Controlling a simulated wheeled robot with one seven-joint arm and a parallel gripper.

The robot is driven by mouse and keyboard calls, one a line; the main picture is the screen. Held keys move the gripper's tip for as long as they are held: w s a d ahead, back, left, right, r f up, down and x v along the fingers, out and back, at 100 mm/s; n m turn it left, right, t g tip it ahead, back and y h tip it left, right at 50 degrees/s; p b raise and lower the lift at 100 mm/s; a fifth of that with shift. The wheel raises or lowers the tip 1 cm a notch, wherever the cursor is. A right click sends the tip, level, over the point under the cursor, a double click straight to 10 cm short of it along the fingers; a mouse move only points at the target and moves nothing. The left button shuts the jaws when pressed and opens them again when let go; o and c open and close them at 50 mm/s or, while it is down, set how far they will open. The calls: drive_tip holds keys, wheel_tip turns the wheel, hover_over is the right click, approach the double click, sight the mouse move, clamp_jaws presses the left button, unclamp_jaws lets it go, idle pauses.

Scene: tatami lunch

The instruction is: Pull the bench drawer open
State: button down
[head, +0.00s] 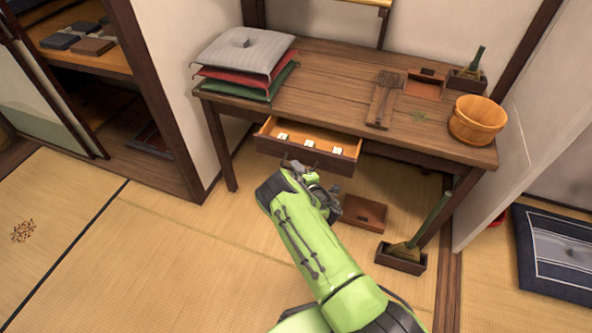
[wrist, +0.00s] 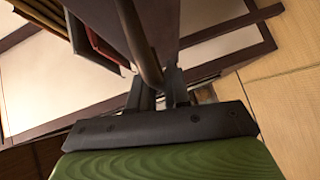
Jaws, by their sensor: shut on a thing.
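The wooden bench (head: 330,75) stands against the wall. Its drawer (head: 272,147) is pulled partly out, and three small white pieces (head: 309,143) show inside on the lighter wood. My gripper (head: 290,167) is at the left part of the drawer front, below its top edge. In the wrist view my gripper (wrist: 159,88) has its fingers closed about the dark bar handle (wrist: 140,45). In the head view the handle is mostly hidden by my gripper.
Cushions (head: 240,55), a grater-like tool (head: 383,98) and a wooden bucket (head: 477,121) are on the bench. Under it are a brown box (head: 364,213) and a brush in a dustpan (head: 403,257).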

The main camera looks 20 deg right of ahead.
drive_tip(key=shift+w+d, duration=0.1)
drive_tip(key=c, duration=1.2)
unclamp_jaws()
drive_tip(key=p+v, duration=1.3)
drive_tip(key=v, duration=0.3)
drive_tip(key=shift+w, duration=0.1)
